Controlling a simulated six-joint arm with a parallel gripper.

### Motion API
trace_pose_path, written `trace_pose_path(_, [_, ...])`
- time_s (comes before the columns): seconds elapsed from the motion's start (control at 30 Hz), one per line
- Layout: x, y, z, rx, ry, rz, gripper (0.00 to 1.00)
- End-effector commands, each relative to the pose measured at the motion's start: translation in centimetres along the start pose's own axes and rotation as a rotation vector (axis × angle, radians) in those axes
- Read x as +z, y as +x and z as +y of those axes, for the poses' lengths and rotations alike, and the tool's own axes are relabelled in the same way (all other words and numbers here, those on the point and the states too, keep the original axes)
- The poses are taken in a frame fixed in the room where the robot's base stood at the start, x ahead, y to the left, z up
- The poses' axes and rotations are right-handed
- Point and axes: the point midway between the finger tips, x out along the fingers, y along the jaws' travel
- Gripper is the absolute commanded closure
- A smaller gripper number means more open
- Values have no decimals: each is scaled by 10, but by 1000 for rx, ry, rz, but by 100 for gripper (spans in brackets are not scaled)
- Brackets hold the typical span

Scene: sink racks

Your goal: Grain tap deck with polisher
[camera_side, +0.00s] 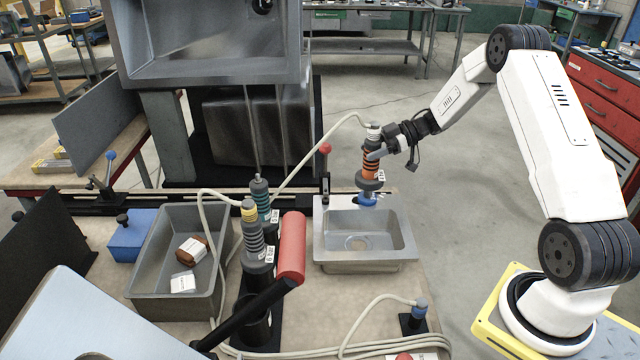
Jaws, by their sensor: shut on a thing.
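A steel sink (365,255) lies on the bench, its tap deck (338,203) along the far edge. My gripper (375,150) is shut on an upright tool with an orange-banded body (371,166), seemingly the polisher. A blue pad (368,198) at its lower end is at the tap deck; I cannot tell whether it touches. A hose runs left from its top. A yellow-banded tool (254,236) and a teal-banded tool (260,198) stand upright left of the sink.
A red-knobbed clamp (325,172) stands at the sink's back left corner. A red-handled lever (292,250) rises left of the sink. A grey tray (150,268) holds a brown block (191,250). A blue-topped fitting (419,308) and hoses lie in front. A large steel sink (205,70) stands behind.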

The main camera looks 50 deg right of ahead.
Motion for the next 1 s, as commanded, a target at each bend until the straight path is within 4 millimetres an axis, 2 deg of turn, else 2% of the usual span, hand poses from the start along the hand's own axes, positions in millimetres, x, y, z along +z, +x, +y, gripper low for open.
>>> trace_pose_path(0.73, [-57,-20,1,1,-8,6,100])
trace_pose_path(1.0, [-66,-24,1,1,-7,7,100])
